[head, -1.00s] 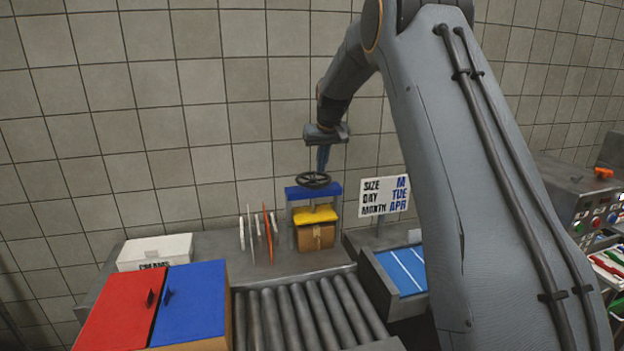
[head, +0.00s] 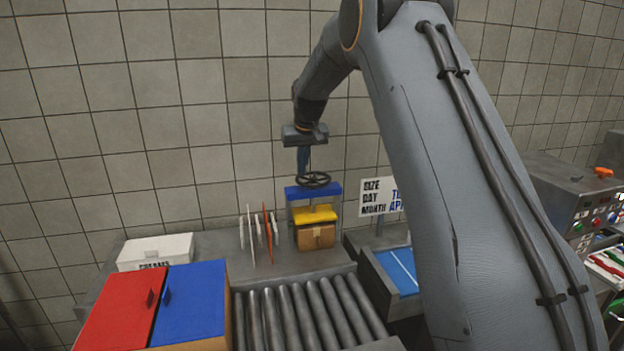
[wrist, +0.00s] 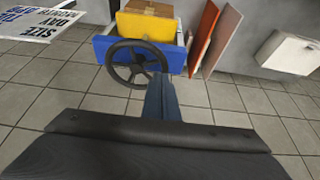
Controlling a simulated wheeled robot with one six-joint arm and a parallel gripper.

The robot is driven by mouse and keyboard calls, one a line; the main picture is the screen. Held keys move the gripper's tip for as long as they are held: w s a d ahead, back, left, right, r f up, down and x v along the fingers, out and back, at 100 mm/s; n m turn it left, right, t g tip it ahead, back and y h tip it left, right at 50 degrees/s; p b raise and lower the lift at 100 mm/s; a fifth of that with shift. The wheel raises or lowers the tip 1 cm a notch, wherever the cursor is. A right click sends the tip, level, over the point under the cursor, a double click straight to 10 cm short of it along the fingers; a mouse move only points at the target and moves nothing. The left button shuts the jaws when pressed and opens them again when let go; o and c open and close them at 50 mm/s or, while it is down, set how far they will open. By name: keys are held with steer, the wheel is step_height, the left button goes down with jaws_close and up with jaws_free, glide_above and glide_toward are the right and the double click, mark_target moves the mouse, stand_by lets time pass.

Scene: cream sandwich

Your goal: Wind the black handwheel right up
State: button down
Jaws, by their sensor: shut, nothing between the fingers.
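The black handwheel (head: 314,180) lies flat on top of the blue press frame (head: 328,190). In the wrist view the handwheel (wrist: 133,64) shows its full rim and spokes. A yellow plate (head: 315,214) sits under the frame, above a brown box (head: 317,237). My gripper (head: 303,170) points down at the left side of the wheel, its blue fingers together and empty. In the wrist view the fingers (wrist: 160,84) overlap the rim's right edge. I cannot tell whether they touch it.
Upright white and orange boards (head: 268,228) stand left of the press. A size-day-month sign (head: 376,196) stands to its right. A roller conveyor (head: 305,315) runs in front. A white box (head: 155,250) and red and blue lids (head: 192,303) are at left.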

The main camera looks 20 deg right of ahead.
mark_target(308, 182)
steer(key=shift+f+b, duration=0.45)
steer(key=shift+f, duration=0.45)
steer(key=shift+f, duration=0.35)
steer(key=shift+s, duration=0.1)
steer(key=shift+s+d+f, duration=0.1)
steer(key=shift+s+d, duration=0.6)
steer(key=shift+s, duration=0.1)
steer(key=shift+d, duration=0.1)
